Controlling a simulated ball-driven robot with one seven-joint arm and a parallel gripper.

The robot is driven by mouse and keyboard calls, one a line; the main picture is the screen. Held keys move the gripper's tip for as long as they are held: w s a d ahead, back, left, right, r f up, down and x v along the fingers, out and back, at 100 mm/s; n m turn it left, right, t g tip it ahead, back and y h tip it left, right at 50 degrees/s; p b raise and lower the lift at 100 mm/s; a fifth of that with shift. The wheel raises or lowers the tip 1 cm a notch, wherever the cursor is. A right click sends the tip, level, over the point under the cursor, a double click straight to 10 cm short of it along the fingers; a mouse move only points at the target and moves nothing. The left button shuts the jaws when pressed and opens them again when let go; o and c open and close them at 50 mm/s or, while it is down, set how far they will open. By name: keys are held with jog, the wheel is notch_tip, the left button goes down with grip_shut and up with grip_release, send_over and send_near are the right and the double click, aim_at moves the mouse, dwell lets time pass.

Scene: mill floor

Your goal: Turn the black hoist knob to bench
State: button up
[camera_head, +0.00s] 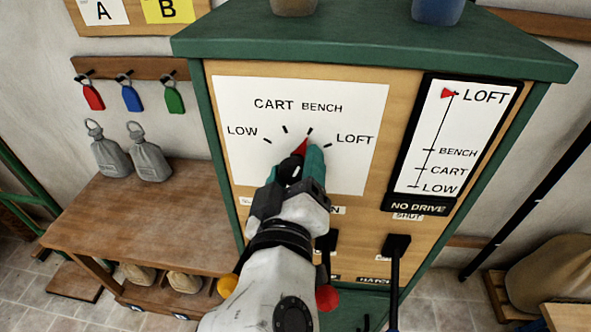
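The black hoist knob (290,170) is on the white dial plate marked LOW, CART, BENCH and LOFT (352,104). Its red pointer (300,147) points up and slightly right, towards the BENCH tick. My gripper (297,168) is at the knob, with teal fingers on either side of it, and appears shut on it. My gripper and wrist hide most of the knob and the lower part of the plate. On the black-framed gauge (434,130) to the right, the red marker (447,93) stands at LOFT. A label below it reads NO DRIVE (417,207).
Black levers (396,245) stand on the panel below, close to my arm, near a SHUT label. A wooden bench (150,220) with grey weights (150,155) is at left, under hooks with coloured tags (131,97). A sack (555,275) lies at lower right.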

jog(key=shift+o, duration=1)
jog(key=s+b, duration=0.2)
jog(key=s, duration=0.9)
jog(key=shift+a, duration=0.2)
jog(key=shift+w, duration=0.1)
